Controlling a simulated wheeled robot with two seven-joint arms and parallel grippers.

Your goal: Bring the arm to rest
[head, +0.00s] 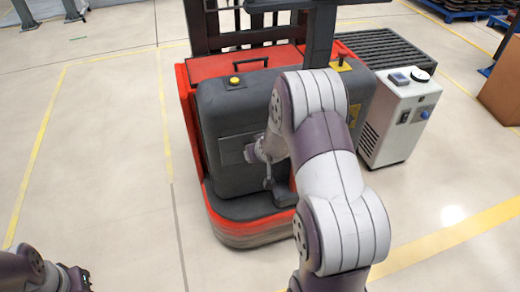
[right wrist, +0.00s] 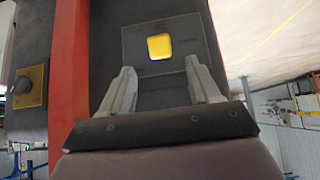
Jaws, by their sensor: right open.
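My right arm reaches up the middle of the head view to the rear of a red and dark grey pallet truck (head: 225,100). My right gripper (right wrist: 162,72) is open and empty in the right wrist view. Its two grey fingers point at a dark square panel (right wrist: 190,38) with a yellow square (right wrist: 160,46) on it. In the head view the panel (head: 233,150) is partly hidden by my right wrist. I cannot tell whether the fingertips touch it. My left gripper (head: 76,279) is at the lower left corner, cut by the edge, its jaws unclear.
A white cabinet (head: 398,120) with controls stands right of the truck, by a grey roller conveyor (head: 378,48). A cardboard box (head: 502,85) is at the far right. The floor (head: 110,150) left of the truck is clear, with yellow lines.

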